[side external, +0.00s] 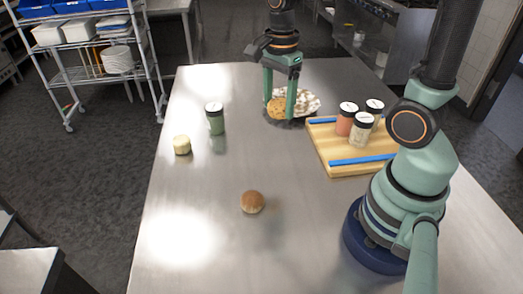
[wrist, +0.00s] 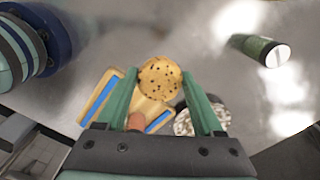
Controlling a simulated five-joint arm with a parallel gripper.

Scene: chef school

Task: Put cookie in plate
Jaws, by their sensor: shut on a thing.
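My gripper (side external: 279,112) is shut on a round cookie with dark chips (side external: 276,106), near the far end of the steel table. In the wrist view the cookie (wrist: 160,76) sits between the two green fingertips. The plate (side external: 308,103) has a mottled white-and-brown pattern and lies just right of the cookie in the side view. The cookie and a finger hide its left part. In the wrist view the plate (wrist: 214,107) shows partly behind the right finger. I cannot tell how high the cookie is above the table or whether it touches the plate.
A wooden board (side external: 325,147) with blue strips and several spice jars (side external: 360,131) stands right of the plate. A green jar (side external: 215,120), a pale yellow piece (side external: 182,145) and a brown bun (side external: 252,202) stand apart on the table (side external: 190,210). The left front is clear.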

